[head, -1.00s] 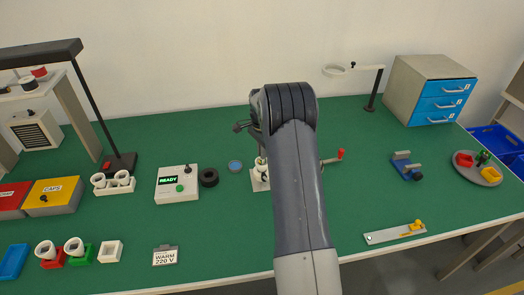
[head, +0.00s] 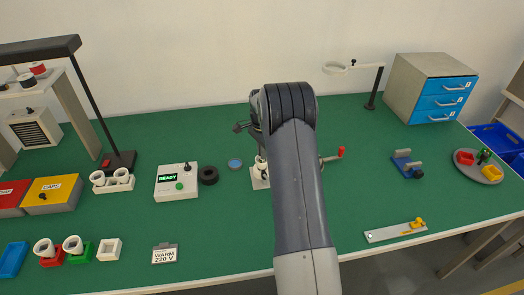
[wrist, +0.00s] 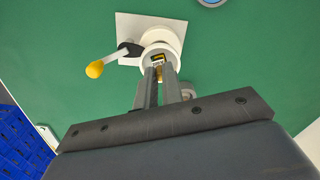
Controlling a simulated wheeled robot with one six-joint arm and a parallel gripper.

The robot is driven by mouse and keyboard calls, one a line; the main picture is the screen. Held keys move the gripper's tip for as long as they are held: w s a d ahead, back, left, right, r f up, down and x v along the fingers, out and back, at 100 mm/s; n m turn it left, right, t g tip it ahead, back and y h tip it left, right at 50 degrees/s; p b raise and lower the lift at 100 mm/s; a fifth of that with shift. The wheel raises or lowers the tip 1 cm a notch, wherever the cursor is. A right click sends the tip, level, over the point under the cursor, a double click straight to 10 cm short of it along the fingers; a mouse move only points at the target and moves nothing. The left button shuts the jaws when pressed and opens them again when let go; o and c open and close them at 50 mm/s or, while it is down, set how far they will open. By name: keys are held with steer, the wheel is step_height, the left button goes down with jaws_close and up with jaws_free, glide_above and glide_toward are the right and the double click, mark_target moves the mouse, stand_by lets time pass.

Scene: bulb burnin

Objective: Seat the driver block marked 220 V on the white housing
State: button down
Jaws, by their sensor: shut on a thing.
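My gripper (wrist: 160,76) is shut on a small dark and yellow block (wrist: 158,61), which I take to be the driver block. Its marking cannot be read. The fingertips and block are at the near side of the round white housing (wrist: 160,38), overlapping its opening. I cannot tell whether the block touches it or is inside. The housing stands on a white base plate (wrist: 129,25). In the head view, my arm hides most of this spot, and only part of the base plate (head: 258,183) shows.
A lever with a yellow knob (wrist: 95,69) sticks out beside the housing. A READY box (head: 177,182), black ring (head: 208,175) and blue disc (head: 235,164) stand left. A WARM 220 V card (head: 165,254) lies at the front.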

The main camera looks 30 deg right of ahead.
steer(key=shift+f, duration=0.2)
stand_by(0.6)
steer(key=c, duration=1.5)
jaws_free()
steer(key=shift+r, duration=0.1)
step_height(320, 180, up, 11)
steer(key=shift+f+b, duration=0.2)
steer(key=shift+b, duration=0.6)
